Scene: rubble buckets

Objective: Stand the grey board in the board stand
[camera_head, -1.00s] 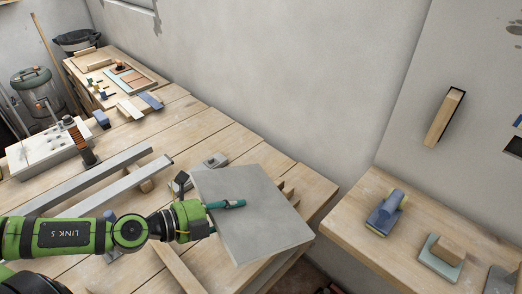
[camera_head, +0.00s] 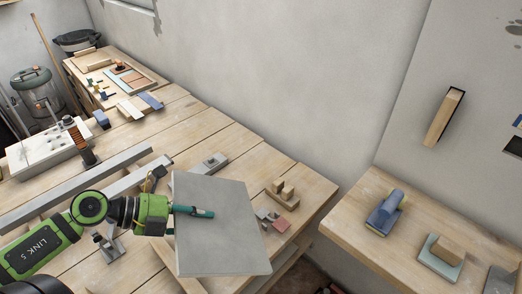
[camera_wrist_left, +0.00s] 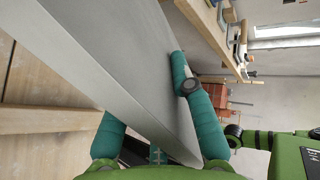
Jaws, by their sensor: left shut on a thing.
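The grey board (camera_head: 222,238) is a flat, roughly square panel held over the near right part of the workbench. My left gripper (camera_head: 192,211) is shut on it near its left edge, with one teal finger across the face towards me. In the left wrist view the board (camera_wrist_left: 110,50) runs tilted between the teal fingers of the gripper (camera_wrist_left: 158,130). A small wooden piece with upright blocks (camera_head: 284,194), which looks like the board stand, is on the bench right of the board, apart from it. My right gripper is not in view.
Several small grey and reddish pieces (camera_head: 272,220) lie just right of the board. Metal bars (camera_head: 80,190) lie across the bench at left. A grey metal block (camera_head: 210,163) is behind the board.

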